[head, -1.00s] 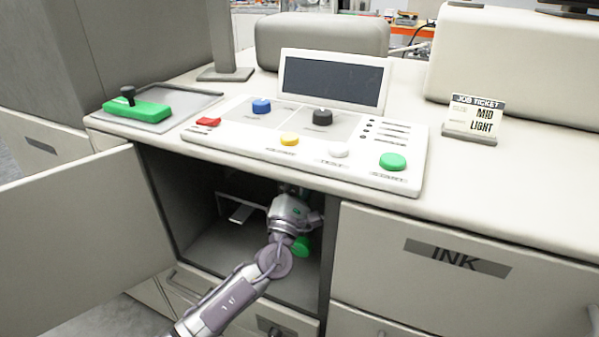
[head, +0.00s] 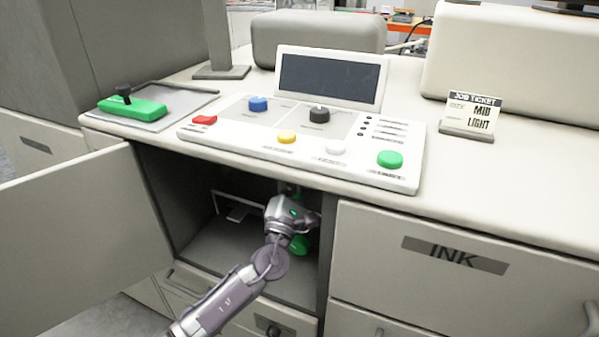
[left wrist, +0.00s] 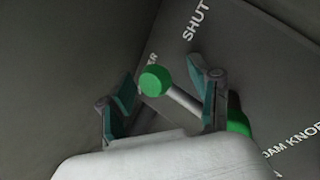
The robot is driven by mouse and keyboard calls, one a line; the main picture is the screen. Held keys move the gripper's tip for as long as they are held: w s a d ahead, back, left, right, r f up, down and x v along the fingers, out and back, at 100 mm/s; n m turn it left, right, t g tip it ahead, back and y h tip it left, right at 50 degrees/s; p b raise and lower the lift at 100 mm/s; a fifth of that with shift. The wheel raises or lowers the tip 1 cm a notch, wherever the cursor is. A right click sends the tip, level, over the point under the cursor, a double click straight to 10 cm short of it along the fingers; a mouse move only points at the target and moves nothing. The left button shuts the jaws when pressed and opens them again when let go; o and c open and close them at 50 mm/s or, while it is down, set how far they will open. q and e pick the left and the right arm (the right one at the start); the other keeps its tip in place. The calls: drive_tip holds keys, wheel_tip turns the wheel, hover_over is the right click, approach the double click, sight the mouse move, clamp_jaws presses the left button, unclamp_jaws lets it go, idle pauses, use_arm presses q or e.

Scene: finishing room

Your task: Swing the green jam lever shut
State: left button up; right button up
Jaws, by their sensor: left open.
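The jam lever shows in the left wrist view as a green ball (left wrist: 154,81) on a metal rod (left wrist: 184,101). The rod runs down right, behind one finger. My left gripper (left wrist: 168,92) is open, its teal fingers either side of the ball in the picture; I cannot tell whether they touch it. Another green part (left wrist: 238,122) is partly hidden by the right finger. The word SHUT is printed on the panel above the lever. In the head view my left arm reaches into the open compartment; its wrist hides the fingers, and a green part (head: 300,245) shows beside it.
An open cabinet door (head: 80,235) stands left of the compartment. The counter above carries a control console (head: 400,176), a green block with a black knob (head: 137,109) and a job ticket stand (head: 470,118). The INK drawer (head: 450,285) is closed at the right.

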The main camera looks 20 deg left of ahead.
use_arm(q)
drive_tip(key=v, duration=1.1)
drive_tip(key=shift+s+f, duration=0.2)
